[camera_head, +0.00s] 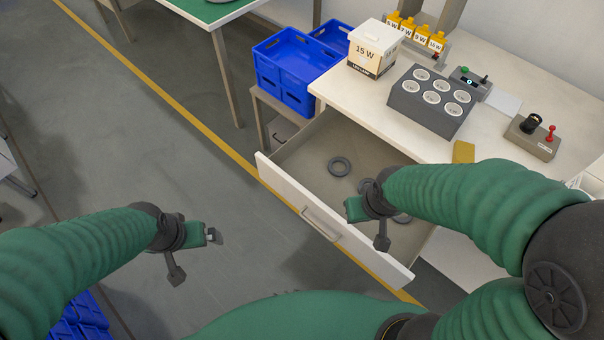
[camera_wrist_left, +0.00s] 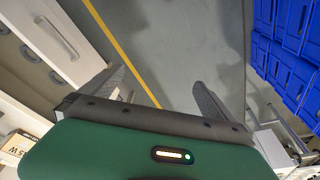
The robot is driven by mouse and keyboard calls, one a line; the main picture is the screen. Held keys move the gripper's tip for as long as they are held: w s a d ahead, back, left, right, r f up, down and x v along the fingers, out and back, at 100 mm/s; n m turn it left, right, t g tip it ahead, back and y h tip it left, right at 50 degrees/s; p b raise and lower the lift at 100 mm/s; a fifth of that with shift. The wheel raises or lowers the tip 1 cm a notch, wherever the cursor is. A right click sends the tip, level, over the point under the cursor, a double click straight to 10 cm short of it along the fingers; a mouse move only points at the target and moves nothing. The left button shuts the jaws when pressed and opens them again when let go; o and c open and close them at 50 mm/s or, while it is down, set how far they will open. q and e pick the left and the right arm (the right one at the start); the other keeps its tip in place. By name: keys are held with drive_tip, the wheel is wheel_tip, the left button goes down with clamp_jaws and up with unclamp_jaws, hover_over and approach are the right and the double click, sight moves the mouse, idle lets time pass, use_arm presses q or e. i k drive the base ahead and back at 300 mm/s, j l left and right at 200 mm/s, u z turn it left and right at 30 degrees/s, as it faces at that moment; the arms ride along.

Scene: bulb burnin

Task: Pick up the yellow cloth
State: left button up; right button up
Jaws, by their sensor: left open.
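The yellow cloth (camera_head: 463,152) is a small folded patch on the white worktop, near its front edge and partly behind my right arm. My left gripper (camera_head: 196,256) is open and empty above the floor, left of the drawer and far from the cloth. Its two spread fingers also show in the left wrist view (camera_wrist_left: 168,92), with only floor between them. My right gripper (camera_head: 368,226) is over the open drawer, in front of and left of the cloth. Its finger opening is not clear, and I see nothing held in it.
The open drawer (camera_head: 283,188) holds grey rings (camera_head: 339,166). On the worktop (camera_head: 345,88) stand a white 15 W box (camera_head: 374,48), a grey socket block (camera_head: 431,102) and a switch box (camera_head: 532,138). Blue crates (camera_head: 291,70) stand left of it.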

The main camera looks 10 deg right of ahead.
sight(463, 152)
drive_tip(key=l+z, duration=0.1)
drive_tip(key=z, duration=1.5)
drive_tip(key=i+l+u, duration=0.45)
drive_tip(key=l+u, duration=0.15)
drive_tip(key=i+l+u, duration=0.25)
drive_tip(key=l, duration=0.25)
drive_tip(key=k+u, duration=0.15)
drive_tip(key=u, duration=0.95)
